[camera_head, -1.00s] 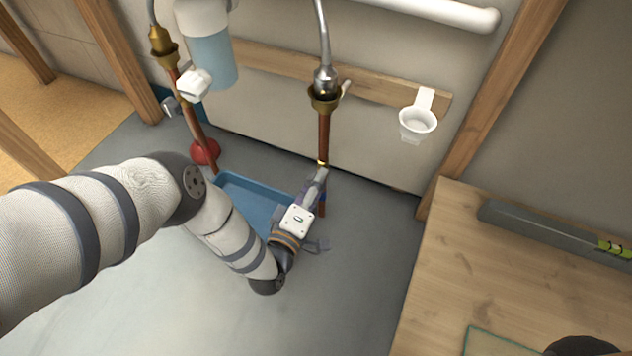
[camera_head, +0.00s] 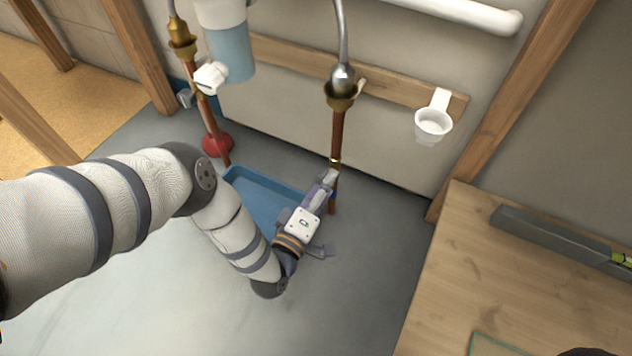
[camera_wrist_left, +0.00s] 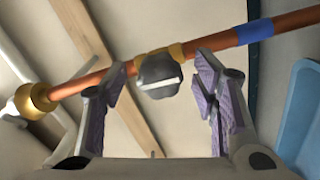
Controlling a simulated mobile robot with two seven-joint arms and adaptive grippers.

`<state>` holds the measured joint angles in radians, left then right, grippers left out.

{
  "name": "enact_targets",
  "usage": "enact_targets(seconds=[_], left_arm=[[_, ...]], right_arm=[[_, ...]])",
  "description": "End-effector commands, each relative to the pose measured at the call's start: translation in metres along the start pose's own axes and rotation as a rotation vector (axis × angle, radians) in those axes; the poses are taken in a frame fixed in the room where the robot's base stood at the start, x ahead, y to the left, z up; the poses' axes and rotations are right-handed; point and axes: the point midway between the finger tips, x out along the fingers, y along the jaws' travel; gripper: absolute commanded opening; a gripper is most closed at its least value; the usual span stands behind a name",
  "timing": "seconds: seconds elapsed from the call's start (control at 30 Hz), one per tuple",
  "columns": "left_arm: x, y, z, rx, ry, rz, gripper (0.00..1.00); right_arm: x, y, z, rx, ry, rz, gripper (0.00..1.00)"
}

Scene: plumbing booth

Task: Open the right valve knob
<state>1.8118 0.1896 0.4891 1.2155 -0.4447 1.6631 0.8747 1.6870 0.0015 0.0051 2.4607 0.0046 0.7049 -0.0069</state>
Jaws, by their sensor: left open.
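The right copper pipe (camera_head: 338,132) runs down the wall, with a brass fitting (camera_head: 335,163) low on it. In the left wrist view the pipe (camera_wrist_left: 285,23) crosses the picture at a slant. A dark grey valve knob (camera_wrist_left: 157,75) with a pale bar across its face sits on its brass valve body. My left gripper (camera_head: 330,182) reaches the pipe in the head view and hides the knob there. In the left wrist view my left gripper (camera_wrist_left: 162,85) is open, one finger on each side of the knob, with gaps between. My right gripper is not in view.
A blue tray (camera_head: 262,197) lies on the floor beside my left forearm. A white cup holder (camera_head: 433,122) hangs on the wall. A wooden bench top (camera_head: 455,270) stands at right.

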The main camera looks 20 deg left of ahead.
Motion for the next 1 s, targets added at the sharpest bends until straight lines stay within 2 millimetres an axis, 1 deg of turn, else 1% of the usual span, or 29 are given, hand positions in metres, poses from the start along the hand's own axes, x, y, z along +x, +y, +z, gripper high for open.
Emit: enact_targets(seconds=[0.03,0.2,0.3,0.4,0.53,1.0], left_arm=[[-0.013,-0.002,0.000,-0.001,-0.003,-0.006,0.54],[-0.061,-0.001,0.001,-0.002,-0.003,-0.006,0.54],[-0.083,-0.001,0.000,-0.002,-0.003,-0.005,0.54],[-0.096,0.000,0.001,-0.001,-0.002,-0.003,0.54],[-0.104,0.000,0.000,-0.001,-0.002,-0.003,0.54],[-0.104,0.000,0.001,-0.001,-0.002,-0.002,0.54]], right_arm=[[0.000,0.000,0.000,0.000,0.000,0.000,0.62],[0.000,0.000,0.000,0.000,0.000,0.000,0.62],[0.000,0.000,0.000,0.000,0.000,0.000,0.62],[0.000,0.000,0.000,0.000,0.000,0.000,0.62],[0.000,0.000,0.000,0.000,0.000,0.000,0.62],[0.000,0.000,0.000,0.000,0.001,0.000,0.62]])
